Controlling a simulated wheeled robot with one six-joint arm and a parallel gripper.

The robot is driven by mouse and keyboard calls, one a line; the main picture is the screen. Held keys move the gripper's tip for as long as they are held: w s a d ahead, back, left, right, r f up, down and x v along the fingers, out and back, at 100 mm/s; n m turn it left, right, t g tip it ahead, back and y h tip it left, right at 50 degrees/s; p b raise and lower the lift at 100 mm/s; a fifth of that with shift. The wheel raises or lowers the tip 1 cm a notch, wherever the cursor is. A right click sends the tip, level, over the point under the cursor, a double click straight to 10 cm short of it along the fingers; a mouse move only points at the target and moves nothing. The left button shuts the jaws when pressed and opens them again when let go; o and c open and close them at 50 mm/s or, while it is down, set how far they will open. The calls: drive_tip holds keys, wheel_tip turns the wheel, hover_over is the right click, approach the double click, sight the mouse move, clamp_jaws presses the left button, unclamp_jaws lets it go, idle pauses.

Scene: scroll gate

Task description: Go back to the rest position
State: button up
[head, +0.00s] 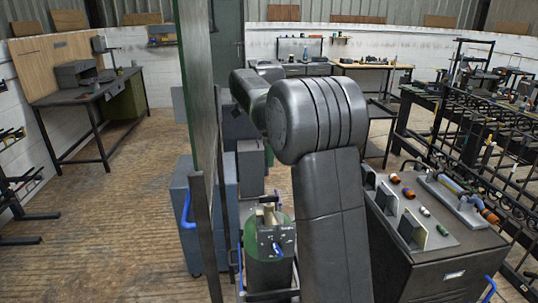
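My dark grey arm rises from the bottom middle of the head view, and its upper links bend away behind a large rounded joint. My gripper cannot be seen; it is outside the view or hidden behind the arm or the tall panel. What it holds, if anything, does not show. A tall thin panel (200,90), seen almost edge-on, stands just left of the arm.
A green cylinder (268,268) with a small control face stands left of my arm's base. A dark cabinet (440,275) with small parts on top stands close right. Wrought-iron gates (470,140) stand beyond it. A workbench (95,92) is back left. Wooden floor (120,200) is clear at left.

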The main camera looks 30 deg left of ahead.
sight(269, 196)
idle(0.6)
wheel_tip(269, 196, down, 14)
drive_tip(key=shift+r+p, duration=0.1)
drive_tip(key=shift+p, duration=0.7)
wheel_tip(269, 196, up, 14)
drive_tip(key=b, duration=0.2)
wheel_tip(269, 196, down, 14)
drive_tip(key=shift+f+p, duration=0.1)
drive_tip(key=shift+p, duration=0.9)
drive_tip(key=n, duration=0.5)
drive_tip(key=shift+n+b, duration=0.45)
drive_tip(key=shift+n, duration=1.85)
